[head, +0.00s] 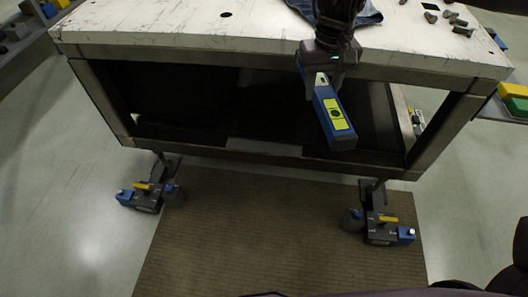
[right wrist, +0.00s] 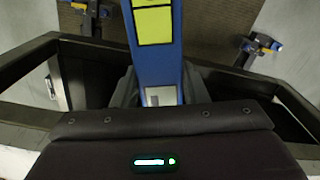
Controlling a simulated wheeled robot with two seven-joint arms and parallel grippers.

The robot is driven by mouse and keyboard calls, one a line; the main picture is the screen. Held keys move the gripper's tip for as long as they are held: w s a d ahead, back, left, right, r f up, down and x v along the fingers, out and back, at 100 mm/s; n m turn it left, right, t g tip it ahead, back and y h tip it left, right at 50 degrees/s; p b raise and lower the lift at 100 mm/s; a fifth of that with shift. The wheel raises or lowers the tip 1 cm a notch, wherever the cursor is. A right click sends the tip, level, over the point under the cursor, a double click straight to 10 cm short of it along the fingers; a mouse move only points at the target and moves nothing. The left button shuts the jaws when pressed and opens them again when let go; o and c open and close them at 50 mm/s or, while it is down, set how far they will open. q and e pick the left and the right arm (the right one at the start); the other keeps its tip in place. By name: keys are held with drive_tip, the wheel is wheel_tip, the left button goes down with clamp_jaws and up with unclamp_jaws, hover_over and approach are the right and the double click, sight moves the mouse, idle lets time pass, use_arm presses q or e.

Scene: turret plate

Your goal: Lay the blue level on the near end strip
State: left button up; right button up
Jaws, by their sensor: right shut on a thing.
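The blue level (head: 341,138) has a yellow-green label panel and hangs tilted in front of the near side of the white-topped cart, clear of it. My right gripper (head: 322,82) is shut on its upper end. In the right wrist view the level (right wrist: 155,62) runs away from the gripper (right wrist: 158,100), its yellow panels facing the camera. The gripped end is partly hidden by the fingers. My left gripper is not in view.
The cart's white top (head: 170,22) is largely clear at left. Blue cloth (head: 363,14) and several small grey pieces (head: 452,18) lie at the back. Yellow and green boxes (head: 514,97) sit at far right.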

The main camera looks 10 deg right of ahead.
drive_tip(key=shift+w+r+b, duration=0.25)
drive_tip(key=shift+r+b, duration=0.25)
drive_tip(key=shift+r, duration=0.15)
drive_tip(key=shift+w+r+b, duration=0.25)
drive_tip(key=shift+r+b, duration=0.2)
drive_tip(key=shift+r, duration=0.15)
drive_tip(key=s+a+f+n, duration=0.4)
drive_tip(key=a+f+n, duration=0.3)
drive_tip(key=f, duration=0.7)
drive_tip(key=s+a+f+n, duration=0.3)
drive_tip(key=a+f+n, duration=0.2)
drive_tip(key=a+f, duration=0.65)
drive_tip(key=s+d+f+n, duration=0.1)
drive_tip(key=s+d+f, duration=0.3)
drive_tip(key=f, duration=0.4)
drive_tip(key=s+d+f+n, duration=0.1)
drive_tip(key=s+d+f, duration=0.3)
drive_tip(key=s+f, duration=0.3)
drive_tip(key=shift+s+d+f+n, duration=0.15)
drive_tip(key=shift+d+f+n, duration=0.2)
drive_tip(key=shift+f, duration=0.4)
